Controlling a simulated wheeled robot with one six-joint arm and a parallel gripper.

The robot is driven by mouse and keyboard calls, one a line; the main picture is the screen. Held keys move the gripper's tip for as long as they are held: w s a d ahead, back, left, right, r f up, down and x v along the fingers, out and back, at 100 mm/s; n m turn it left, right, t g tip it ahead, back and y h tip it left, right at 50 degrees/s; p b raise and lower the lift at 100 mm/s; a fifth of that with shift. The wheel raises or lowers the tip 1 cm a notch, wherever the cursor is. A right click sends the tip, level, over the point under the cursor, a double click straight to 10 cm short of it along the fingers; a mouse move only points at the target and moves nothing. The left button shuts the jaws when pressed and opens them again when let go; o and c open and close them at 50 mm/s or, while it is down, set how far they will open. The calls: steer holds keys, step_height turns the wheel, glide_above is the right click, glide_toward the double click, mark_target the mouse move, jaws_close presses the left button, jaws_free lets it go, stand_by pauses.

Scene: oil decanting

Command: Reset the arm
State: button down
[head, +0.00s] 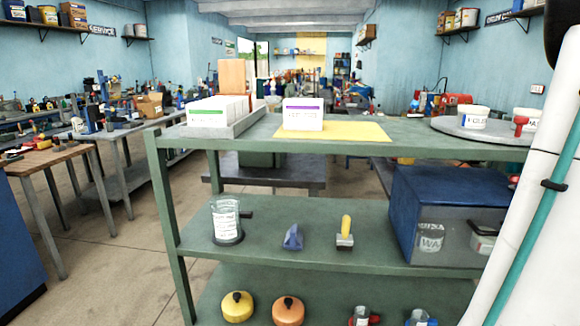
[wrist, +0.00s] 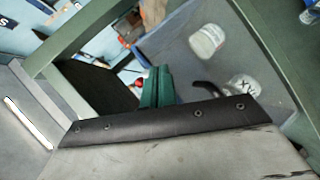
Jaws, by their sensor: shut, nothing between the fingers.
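My gripper (wrist: 157,87) shows in the wrist view as two green fingers pressed together, shut and empty, above a dark bar with rivets. It points towards the green shelf rack (wrist: 95,38) and the grey-sided box with jars in it, apart from them as far as I can tell. The gripper is not visible in the head view. There, part of my white arm with a teal cable fills the right edge and covers the right end of the rack.
The green rack (head: 372,143) stands in front. Open floor lies left.

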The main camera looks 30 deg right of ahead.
steer(key=w+a+f+m+g+y, duration=0.1)
steer(key=w+a+m+g+y, duration=0.25)
steer(key=a, duration=0.95)
steer(key=w+a+f+m+g+y, duration=0.1)
steer(key=w+a+m+g+y, duration=0.3)
steer(key=a, duration=0.9)
steer(key=a+r+n+t+y, duration=0.1)
steer(key=a+r+n+y, duration=0.1)
steer(key=a, duration=1.1)
steer(key=a+r+n+t+y, duration=0.1)
steer(key=a+r+n+y, duration=0.1)
steer(key=a, duration=1.1)
steer(key=shift+w+a+r+n, duration=0.2)
steer(key=shift+a+n, duration=0.1)
steer(key=shift+n, duration=0.55)
steer(key=shift+t, duration=0.25)
